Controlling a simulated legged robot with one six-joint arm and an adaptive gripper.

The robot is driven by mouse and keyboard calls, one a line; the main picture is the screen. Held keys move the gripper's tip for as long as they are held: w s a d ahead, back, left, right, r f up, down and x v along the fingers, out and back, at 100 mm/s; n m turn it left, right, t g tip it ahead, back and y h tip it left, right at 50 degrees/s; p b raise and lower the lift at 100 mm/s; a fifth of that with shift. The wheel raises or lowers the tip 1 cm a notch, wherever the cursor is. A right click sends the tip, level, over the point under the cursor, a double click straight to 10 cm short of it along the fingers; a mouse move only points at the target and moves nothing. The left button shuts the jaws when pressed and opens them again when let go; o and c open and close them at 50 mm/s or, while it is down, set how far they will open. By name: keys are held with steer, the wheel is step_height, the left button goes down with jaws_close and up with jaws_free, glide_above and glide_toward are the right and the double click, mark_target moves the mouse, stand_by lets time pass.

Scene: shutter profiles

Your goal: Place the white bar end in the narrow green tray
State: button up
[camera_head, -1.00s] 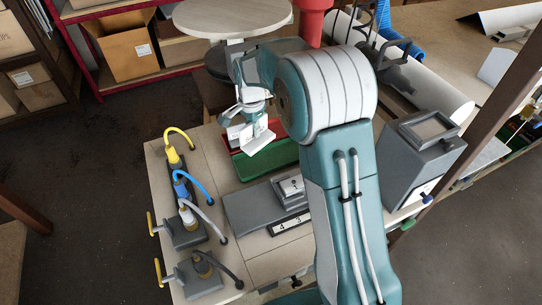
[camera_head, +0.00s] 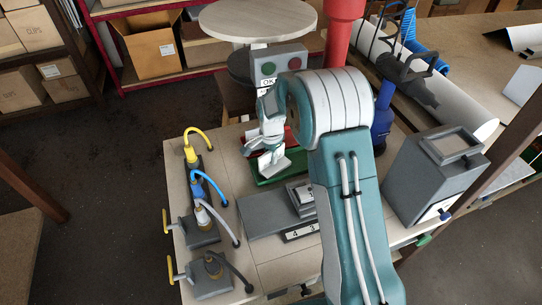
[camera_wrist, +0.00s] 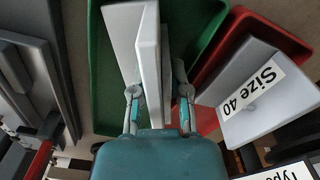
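My gripper (camera_wrist: 158,95) is closed around a white bar end (camera_wrist: 150,65), an angled piece held between the two fingers. In the head view my gripper (camera_head: 270,140) and the white bar end (camera_head: 273,163) are at the narrow green tray (camera_head: 298,161). In the wrist view the green tray (camera_wrist: 100,70) lies behind and below the piece, on both sides of it. The piece looks over or within the tray; whether it touches the floor is unclear. My arm hides part of the tray in the head view.
A red tray (camera_wrist: 293,40) lies beside the green one, with a pale "Size 40" plate (camera_wrist: 245,125) near it. Plugs with yellow, blue and grey cables line the left. A grey block (camera_head: 268,213) lies nearer.

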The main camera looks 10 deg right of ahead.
steer(key=o, duration=0.3)
steer(key=shift+o, duration=0.2)
step_height(320, 180, up, 12)
steer(key=shift+r, duration=0.1)
steer(key=shift+s, duration=0.1)
stand_by(0.5)
